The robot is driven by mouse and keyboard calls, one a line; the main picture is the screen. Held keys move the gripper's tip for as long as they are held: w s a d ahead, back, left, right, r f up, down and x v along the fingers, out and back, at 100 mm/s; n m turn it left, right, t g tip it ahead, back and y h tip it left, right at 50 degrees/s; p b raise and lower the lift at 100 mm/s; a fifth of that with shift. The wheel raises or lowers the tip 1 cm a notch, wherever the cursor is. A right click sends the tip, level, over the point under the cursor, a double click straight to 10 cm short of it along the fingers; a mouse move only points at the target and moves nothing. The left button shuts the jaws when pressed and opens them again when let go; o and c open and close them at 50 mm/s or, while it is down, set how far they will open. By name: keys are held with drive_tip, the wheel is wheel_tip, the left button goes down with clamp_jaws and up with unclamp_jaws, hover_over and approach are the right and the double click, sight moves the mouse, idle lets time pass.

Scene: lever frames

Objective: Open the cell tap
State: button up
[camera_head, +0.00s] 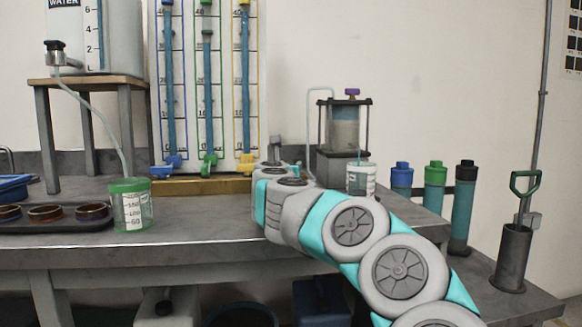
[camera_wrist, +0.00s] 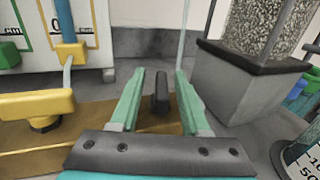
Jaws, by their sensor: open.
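My gripper (camera_wrist: 160,76) is open, its two pale green fingers spread with a gap between them. A short dark upright piece (camera_wrist: 161,97) shows between the fingers in the wrist view; it may be the cell tap's handle. I cannot tell whether a finger touches it. In the head view my gripper (camera_head: 276,152) is at the bench's back, left of the cell (camera_head: 345,128), its fingers partly hidden by my wrist. The cell is a clear cylinder with grey filling and a purple knob on top. It stands on a grey block (camera_wrist: 235,83).
A yellow tap (camera_wrist: 38,104) is close on the left, below the standpipe board (camera_head: 261,85). A beaker (camera_head: 362,181) stands right of my gripper.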

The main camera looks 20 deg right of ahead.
drive_tip(key=v, duration=0.5)
drive_tip(key=shift+s+a+b, duration=0.25)
drive_tip(key=shift+s+b, duration=0.05)
drive_tip(key=shift+b, duration=0.05)
drive_tip(key=shift+s, duration=0.1)
